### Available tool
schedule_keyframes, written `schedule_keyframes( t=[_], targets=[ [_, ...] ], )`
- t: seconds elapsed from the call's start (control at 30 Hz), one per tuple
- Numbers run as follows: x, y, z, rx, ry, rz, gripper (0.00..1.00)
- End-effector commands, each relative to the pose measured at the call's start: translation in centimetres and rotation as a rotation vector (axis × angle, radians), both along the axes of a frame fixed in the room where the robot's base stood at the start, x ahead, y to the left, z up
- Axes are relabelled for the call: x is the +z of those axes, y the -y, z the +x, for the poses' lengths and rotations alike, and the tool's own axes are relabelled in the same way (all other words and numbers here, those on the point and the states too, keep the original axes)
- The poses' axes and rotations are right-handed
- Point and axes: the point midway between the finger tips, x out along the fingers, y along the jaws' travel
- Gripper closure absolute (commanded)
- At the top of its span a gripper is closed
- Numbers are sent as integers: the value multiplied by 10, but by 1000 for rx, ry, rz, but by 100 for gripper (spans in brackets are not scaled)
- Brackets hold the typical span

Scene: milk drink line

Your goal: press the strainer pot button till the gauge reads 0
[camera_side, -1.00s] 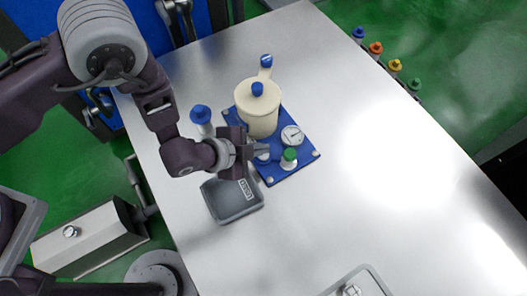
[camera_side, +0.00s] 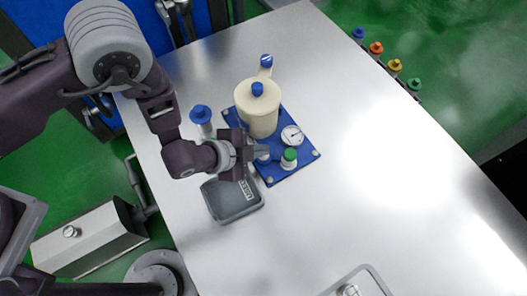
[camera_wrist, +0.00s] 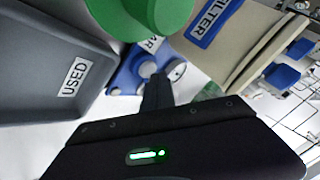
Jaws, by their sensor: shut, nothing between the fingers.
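The cream strainer pot (camera_side: 258,112) with a blue knob stands on a blue base plate (camera_side: 303,163) in the side view. A round white gauge (camera_side: 292,135) sits on the plate to the pot's lower right; its reading is too small to tell. A green-topped knob (camera_side: 289,156) is in front of the gauge. My gripper (camera_side: 266,152) is shut and empty, with its fingertips low over the plate, left of the green knob. A pale round piece lies by the fingertips; contact cannot be told. In the wrist view the gauge (camera_wrist: 178,70) shows beyond my fingers (camera_wrist: 157,92).
A grey tray (camera_side: 220,212) marked USED lies just below my gripper. A blue-capped bottle (camera_side: 202,118) stands left of the plate.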

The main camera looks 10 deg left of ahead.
Motion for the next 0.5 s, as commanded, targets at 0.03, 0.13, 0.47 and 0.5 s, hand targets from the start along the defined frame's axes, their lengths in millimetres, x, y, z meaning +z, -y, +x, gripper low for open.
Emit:
schedule_keyframes(
  t=[0.03,0.13,0.47,0.5],
  targets=[
    [0,0,0,0,0,0,100],
    [-1,0,0,0,0,0,100],
    [-5,0,0,0,-1,1,100],
    [-5,0,0,0,-1,1,100]
  ],
)
